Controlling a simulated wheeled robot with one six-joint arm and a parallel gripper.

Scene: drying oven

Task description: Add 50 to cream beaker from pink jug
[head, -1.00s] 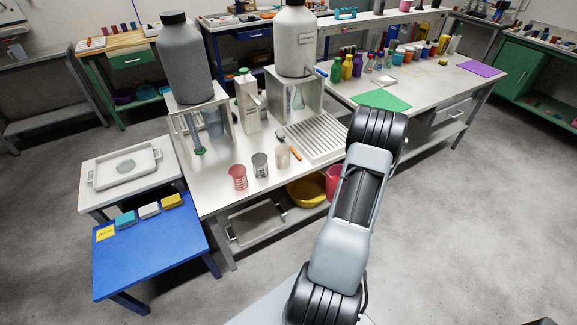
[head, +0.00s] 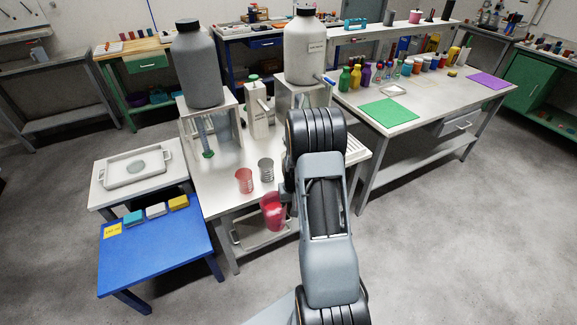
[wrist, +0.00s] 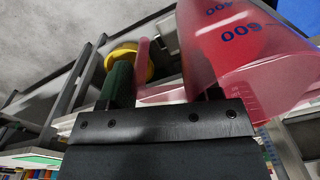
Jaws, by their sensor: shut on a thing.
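The pink jug (head: 273,213), see-through with red liquid in it, is held in front of the table's near edge, roughly upright. My gripper (wrist: 160,88) is shut on its pink handle; in the head view the fingers are mostly hidden by my arm. The jug (wrist: 225,70) fills the upper right of the wrist view, with blue "600" marks. I cannot see the cream beaker in the head view now; my arm covers the place where it stood. The red beaker (head: 244,180) and grey beaker (head: 266,170) stand near the table's front edge.
The white table (head: 215,185) also holds a grey bottle on a stand (head: 195,65), a white bottle on a stand (head: 305,48) and a white dispenser (head: 257,108). A blue table (head: 155,250) stands at left.

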